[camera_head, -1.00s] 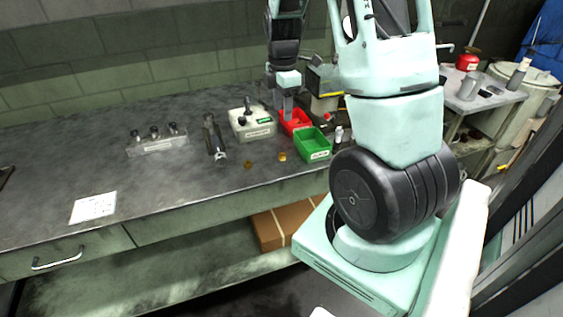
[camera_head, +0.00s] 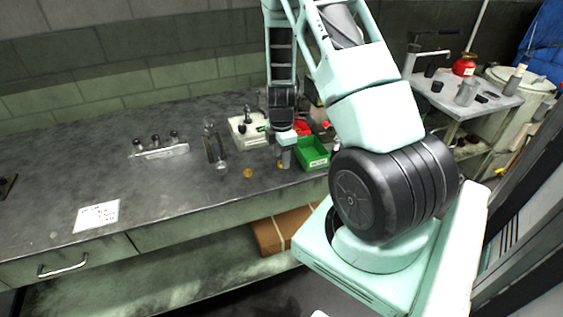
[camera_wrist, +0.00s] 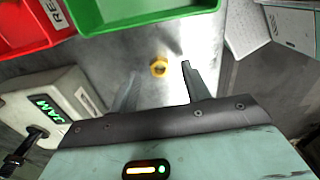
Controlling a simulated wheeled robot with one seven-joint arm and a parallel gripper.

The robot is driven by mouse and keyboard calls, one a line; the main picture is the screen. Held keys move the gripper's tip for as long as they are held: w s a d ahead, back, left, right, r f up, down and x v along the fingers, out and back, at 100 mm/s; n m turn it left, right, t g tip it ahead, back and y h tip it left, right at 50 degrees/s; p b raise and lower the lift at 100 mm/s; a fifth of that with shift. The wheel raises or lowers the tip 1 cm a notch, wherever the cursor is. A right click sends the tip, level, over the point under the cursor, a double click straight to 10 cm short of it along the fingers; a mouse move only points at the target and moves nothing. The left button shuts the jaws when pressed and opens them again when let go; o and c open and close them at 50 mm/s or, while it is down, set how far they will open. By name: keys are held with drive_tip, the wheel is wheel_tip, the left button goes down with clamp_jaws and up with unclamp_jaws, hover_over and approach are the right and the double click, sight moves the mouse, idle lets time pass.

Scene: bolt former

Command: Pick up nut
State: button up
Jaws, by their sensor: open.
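A brass-coloured ring-shaped nut (camera_wrist: 159,68) lies on the grey bench top in the wrist view, just short of the green bin. It appears between and beyond the two fingertips, apart from both. My gripper (camera_head: 285,162) is open and empty, pointing down over the bench in front of the green bin (camera_head: 314,150); it also shows in the wrist view (camera_wrist: 159,84). In the head view my gripper covers the spot of this nut. A second small brass piece (camera_head: 247,173) lies on the bench to the left of my gripper.
A red bin (camera_wrist: 22,32) and the green bin stand close by. A pale box with a green-lit label (camera_wrist: 45,105) is at the left in the wrist view. A dark cylindrical tool (camera_head: 214,145) and a small rack (camera_head: 158,150) lie further left.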

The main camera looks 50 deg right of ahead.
drive_tip(key=shift+f, duration=0.75)
clamp_jaws()
drive_tip(key=shift+r, duration=0.1)
wheel_tip(320, 180, up, 10)
drive_tip(key=b, duration=0.1)
